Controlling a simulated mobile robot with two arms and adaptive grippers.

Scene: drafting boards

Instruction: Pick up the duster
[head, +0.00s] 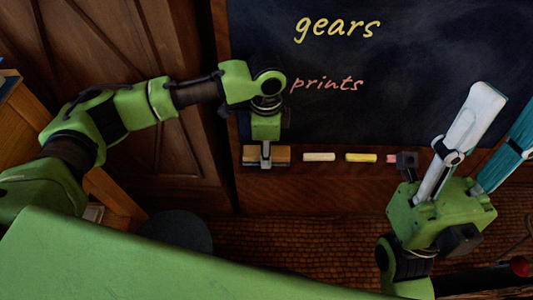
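The duster (251,154) is a brown block with a lighter strip, lying on the ledge (330,170) below the chalkboard. My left gripper (266,158) reaches down over the middle of the duster, and its grey fingers cover that part. Brown ends of the duster show on both sides of the fingers. I cannot tell whether the fingers are closed on it. My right gripper (440,150) is at the right, nearer the camera, in front of the ledge and pointing up. It is away from the duster, and its finger opening is unclear.
White chalk (319,157), yellow chalk (361,157) and pink chalk (392,158) lie right of the duster. The chalkboard (420,70) reads "gears" and "prints". A teal object (512,150) stands at the far right. A dark round object (178,232) is low at left.

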